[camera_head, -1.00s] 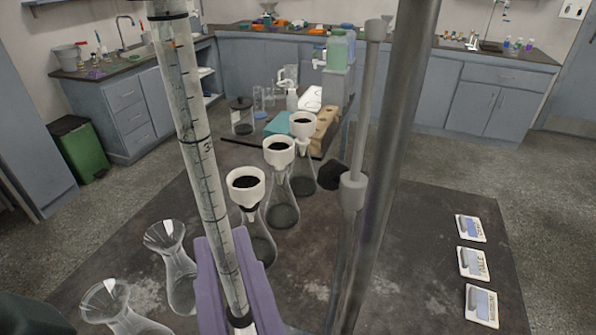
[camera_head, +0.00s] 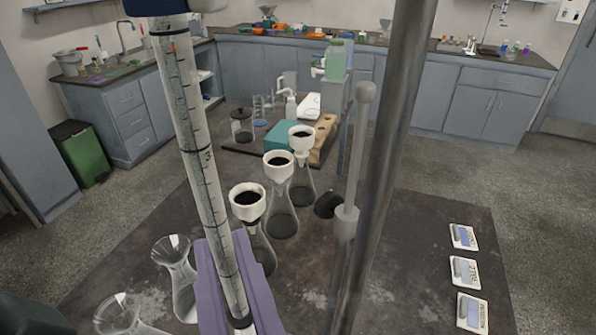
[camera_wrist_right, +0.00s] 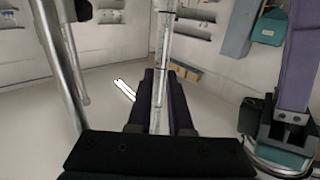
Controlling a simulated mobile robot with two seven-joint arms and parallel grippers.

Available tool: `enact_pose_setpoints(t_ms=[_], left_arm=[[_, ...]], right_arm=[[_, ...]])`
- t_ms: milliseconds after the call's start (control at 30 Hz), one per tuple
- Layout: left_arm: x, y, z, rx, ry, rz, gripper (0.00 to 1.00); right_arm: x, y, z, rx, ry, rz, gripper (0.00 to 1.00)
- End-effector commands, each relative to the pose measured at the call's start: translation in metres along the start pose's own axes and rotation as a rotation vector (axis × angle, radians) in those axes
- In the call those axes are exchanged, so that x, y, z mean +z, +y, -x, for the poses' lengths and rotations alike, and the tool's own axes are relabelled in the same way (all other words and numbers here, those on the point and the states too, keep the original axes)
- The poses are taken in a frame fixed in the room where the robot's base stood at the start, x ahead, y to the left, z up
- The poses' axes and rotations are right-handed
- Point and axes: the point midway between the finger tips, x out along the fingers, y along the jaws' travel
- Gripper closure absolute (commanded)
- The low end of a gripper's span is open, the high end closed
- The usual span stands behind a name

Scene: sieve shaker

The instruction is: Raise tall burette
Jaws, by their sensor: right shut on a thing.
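The tall burette (camera_head: 208,160) is a clear graduated tube with black rings, slightly tilted in the head view, its top near the upper edge. My right gripper (camera_head: 237,300) has purple fingers shut on its lower part. In the right wrist view the burette (camera_wrist_right: 162,70) runs up between the purple fingers of the right gripper (camera_wrist_right: 161,100). Another purple finger on a dark mount stands at the right of the wrist view; it may belong to my left gripper (camera_wrist_right: 294,70), and its opening cannot be judged. The burette's lower tip is hidden.
A thick metal pole (camera_head: 385,150) and a thinner grey rod (camera_head: 354,150) with a round knob stand right of the burette. Flasks with white funnels (camera_head: 247,201) stand behind it on the dark table (camera_head: 420,300). Printed cards (camera_head: 465,271) lie at the right. Clear flasks (camera_head: 180,275) stand at lower left.

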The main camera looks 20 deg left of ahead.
Motion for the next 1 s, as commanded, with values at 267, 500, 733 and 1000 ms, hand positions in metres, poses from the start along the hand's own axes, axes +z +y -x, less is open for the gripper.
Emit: enact_pose_setpoints(t_ms=[267, 500, 733, 1000], left_arm=[[-0.006, -0.001, 0.018, 0.000, 0.000, 0.000, 0.62], [-0.009, -0.001, 0.030, -0.001, 0.000, -0.001, 0.62], [-0.009, -0.002, 0.030, -0.003, -0.001, -0.004, 0.62], [-0.009, -0.003, 0.029, -0.005, -0.001, -0.006, 0.62]], right_arm=[[-0.022, 0.000, -0.001, 0.001, 0.011, 0.001, 1.00], [-0.034, 0.000, -0.001, 0.001, 0.011, 0.001, 1.00], [-0.034, 0.000, -0.001, 0.001, 0.011, 0.000, 1.00], [-0.032, 0.000, -0.001, 0.001, 0.006, 0.000, 0.58]])
